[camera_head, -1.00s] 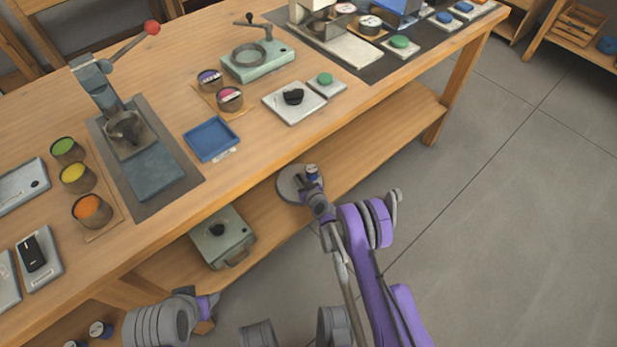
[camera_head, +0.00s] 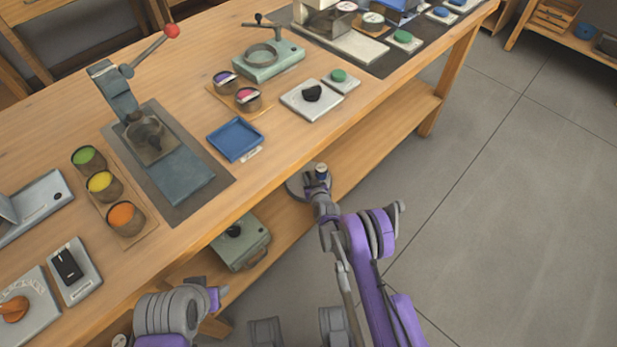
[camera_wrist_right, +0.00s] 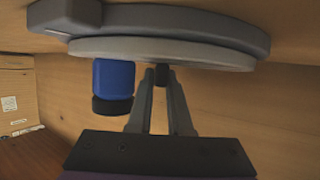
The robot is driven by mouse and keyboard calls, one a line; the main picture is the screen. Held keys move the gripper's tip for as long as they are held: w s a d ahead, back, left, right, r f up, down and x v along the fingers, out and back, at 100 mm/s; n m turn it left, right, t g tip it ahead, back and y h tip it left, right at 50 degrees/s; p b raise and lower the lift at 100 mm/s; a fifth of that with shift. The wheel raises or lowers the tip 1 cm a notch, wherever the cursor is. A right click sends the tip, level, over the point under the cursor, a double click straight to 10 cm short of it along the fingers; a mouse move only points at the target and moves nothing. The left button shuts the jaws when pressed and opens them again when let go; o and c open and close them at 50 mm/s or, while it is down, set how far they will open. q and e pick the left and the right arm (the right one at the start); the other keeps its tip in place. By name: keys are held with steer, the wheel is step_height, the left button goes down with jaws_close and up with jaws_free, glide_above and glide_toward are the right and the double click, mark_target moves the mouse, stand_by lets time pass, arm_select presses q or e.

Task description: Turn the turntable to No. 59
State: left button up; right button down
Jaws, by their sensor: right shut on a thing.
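The turntable is a round grey disc (camera_head: 296,187) on the bench's lower shelf, near its front edge. In the right wrist view its rim (camera_wrist_right: 160,54) shows upside down across the top. No number is legible on the disc. My left gripper (camera_head: 216,297) is low beside the bench; its fingers do not show clearly.
A green box (camera_head: 241,246) sits on the lower shelf left of the turntable. The bench top (camera_head: 285,140) overhangs the shelf and carries a blue tray (camera_head: 235,139), a lever press (camera_head: 122,95) and several tins. The floor (camera_head: 500,220) at right is clear.

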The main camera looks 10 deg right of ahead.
stand_by(0.3)
steer(key=c, duration=1.1)
jaws_free()
steer(key=p+v, duration=0.2)
steer(key=v, duration=0.8)
steer(key=shift+s+r, duration=0.15)
steer(key=shift+s, duration=0.25)
